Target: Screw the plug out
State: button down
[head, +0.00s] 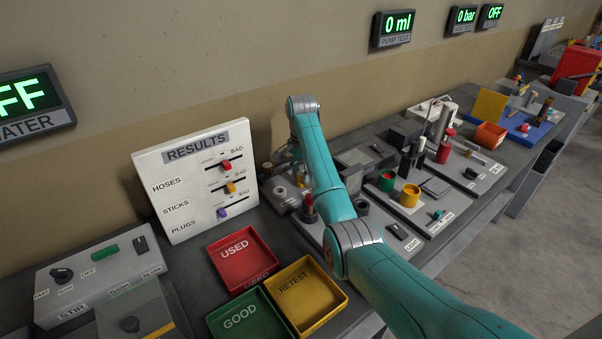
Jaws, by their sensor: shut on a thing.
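My teal arm reaches across the bench, and its wrist bends down near the wall. My gripper (296,164) is small and mostly hidden behind the arm link, low over the fixtures at the back of the bench. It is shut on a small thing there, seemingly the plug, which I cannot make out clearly. A small tan-topped part (267,168) stands just left of the gripper. I cannot tell whether the held plug is still in its thread.
The results board (195,180) stands left of the gripper. Red (262,272), green (228,323) and yellow (330,303) trays lie in front. The stir box (75,285) is at the left.

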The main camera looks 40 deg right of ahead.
jog(key=n, duration=0.4)
jog(key=shift+s, duration=0.1)
jog(key=shift+n, duration=0.3)
jog(key=shift+n, duration=0.9)
jog(key=n, duration=0.4)
jog(key=shift+n, duration=0.5)
jog(key=n, duration=0.5)
jog(key=shift+d+n, duration=0.1)
jog(key=shift+n, duration=0.2)
